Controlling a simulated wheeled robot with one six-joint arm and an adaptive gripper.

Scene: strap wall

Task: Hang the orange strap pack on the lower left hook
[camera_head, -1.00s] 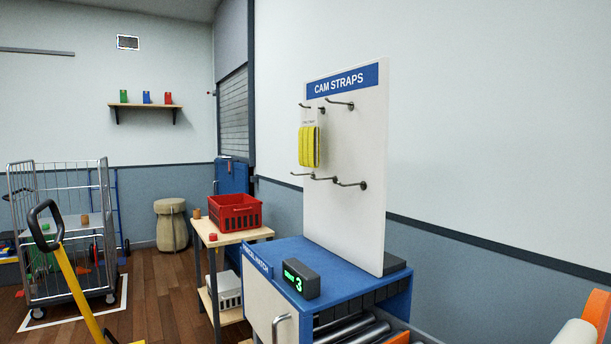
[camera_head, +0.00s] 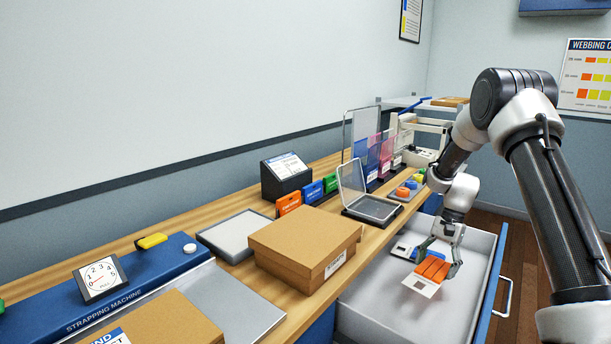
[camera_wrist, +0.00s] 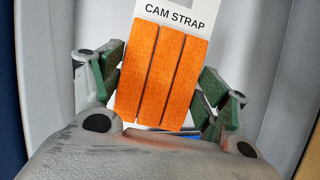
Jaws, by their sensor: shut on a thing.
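The orange strap pack (camera_head: 432,268) has three orange strap strips and a white card printed "CAM STRAP". It is in or just above the open grey drawer (camera_head: 385,315); the gap to the drawer floor is hard to judge. My gripper (camera_head: 438,261) is shut on the pack, with a finger at each side edge. In the wrist view the pack (camera_wrist: 162,75) lies between the green-padded fingers (camera_wrist: 160,90), card end away from the palm. The hook board and its lower left hook are not in view now.
A blue-and-white pack (camera_head: 403,250) lies in the drawer beside the orange one. The wooden bench left of the drawer holds a cardboard box (camera_head: 305,243), an open clear-lidded case (camera_head: 370,205) and coloured dividers (camera_head: 378,160). The drawer front (camera_head: 490,290) stands out at the right.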

